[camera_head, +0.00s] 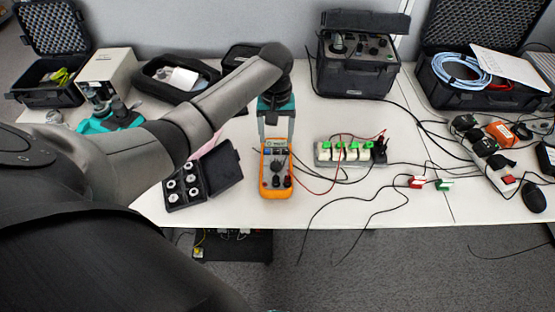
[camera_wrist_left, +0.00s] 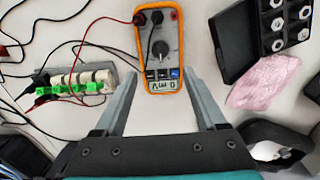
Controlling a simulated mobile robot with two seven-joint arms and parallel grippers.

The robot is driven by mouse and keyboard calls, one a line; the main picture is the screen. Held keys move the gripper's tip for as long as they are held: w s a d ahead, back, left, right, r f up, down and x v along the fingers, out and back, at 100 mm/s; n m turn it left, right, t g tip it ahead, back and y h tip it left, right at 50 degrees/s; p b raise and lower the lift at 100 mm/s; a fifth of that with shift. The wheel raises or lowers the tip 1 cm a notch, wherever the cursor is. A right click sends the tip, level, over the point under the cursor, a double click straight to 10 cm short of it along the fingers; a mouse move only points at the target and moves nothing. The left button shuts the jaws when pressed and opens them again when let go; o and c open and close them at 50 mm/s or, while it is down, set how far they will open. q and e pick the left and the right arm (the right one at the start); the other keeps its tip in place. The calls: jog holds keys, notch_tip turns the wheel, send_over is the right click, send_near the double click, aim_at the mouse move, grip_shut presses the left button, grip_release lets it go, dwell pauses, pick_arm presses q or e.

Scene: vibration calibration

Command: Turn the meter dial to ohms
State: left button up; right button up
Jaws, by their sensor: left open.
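The orange multimeter (camera_head: 265,183) lies on the white table near its front edge. Its dark round dial (camera_head: 277,166) is in the middle of its face. The meter also shows in the left wrist view (camera_wrist_left: 142,45), with its dial (camera_wrist_left: 160,49) above a small display that appears to read 0 mV, upside down there. My left gripper (camera_head: 276,139) is open and empty at the meter's far, display end. In the left wrist view, the fingertips (camera_wrist_left: 158,76) are spread on either side of that end, apart from the dial. My right gripper is not in view.
A dark instrument box (camera_head: 358,70) stands at the back.

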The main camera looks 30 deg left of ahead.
aim_at(276, 163)
pick_arm(q)
notch_tip(276, 163, down, 11)
jog(key=b, duration=0.3)
jog(key=shift+r, duration=0.1)
grip_shut()
dwell(0.5)
